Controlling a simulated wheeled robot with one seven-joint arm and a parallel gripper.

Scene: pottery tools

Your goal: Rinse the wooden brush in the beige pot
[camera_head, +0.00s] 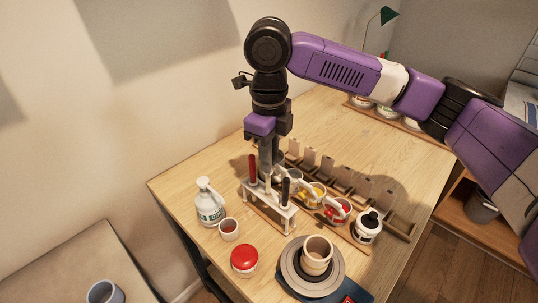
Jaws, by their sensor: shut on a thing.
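My gripper (268,168) points down over the white tool rack (270,206). It is shut on the wooden brush, the middle tool of the rack; the fingers hide most of it, and I cannot tell whether it is still seated in the rack. A red-handled tool (252,168) stands to its left and a black-handled tool (285,191) to its right. The beige pot (318,247) stands upright on the grey round wheel (294,275) at the table's front, apart from my gripper. Its inside is only partly visible.
A white jug (209,204), a small cup (229,236) and a red-lidded jar (244,262) stand left of the wheel. Mugs (338,210) and a black-topped bottle (367,228) stand right of the rack, before a wooden slotted rack (398,225).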

